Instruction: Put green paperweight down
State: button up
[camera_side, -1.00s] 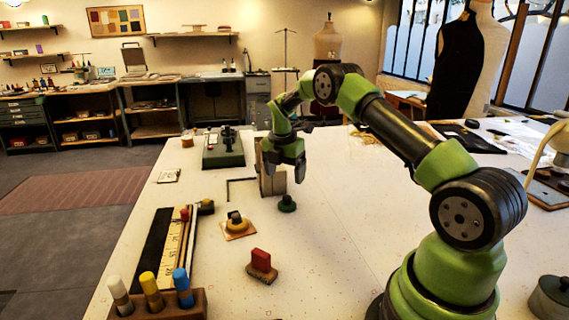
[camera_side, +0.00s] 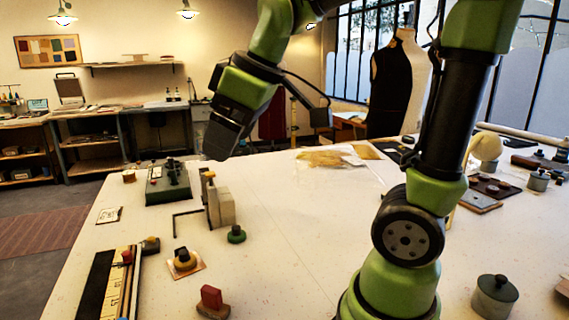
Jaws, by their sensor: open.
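The green paperweight (camera_side: 236,234) stands upright on the white table (camera_side: 300,265), a short way to the right of a grey and tan block. It is a small round green piece with a dark knob on top. Nothing holds it. My gripper (camera_side: 218,152) is raised well above the table, up and to the left of the paperweight in the picture. It is open and empty, with its jaws pointing down and partly dark.
The upright block (camera_side: 222,209) with a black L-shaped bar stands beside the paperweight. A green device (camera_side: 168,185) stands behind. The table's middle right is clear.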

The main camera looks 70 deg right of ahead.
jog(key=s+a+f+m+t+y, duration=0.1)
jog(key=s+a+m, duration=0.3)
jog(key=s, duration=0.5)
jog(key=shift+s+a+f+m+t+y, duration=0.15)
jog(key=shift+s+f+m+t+y, duration=0.25)
jog(key=shift+m, duration=0.9)
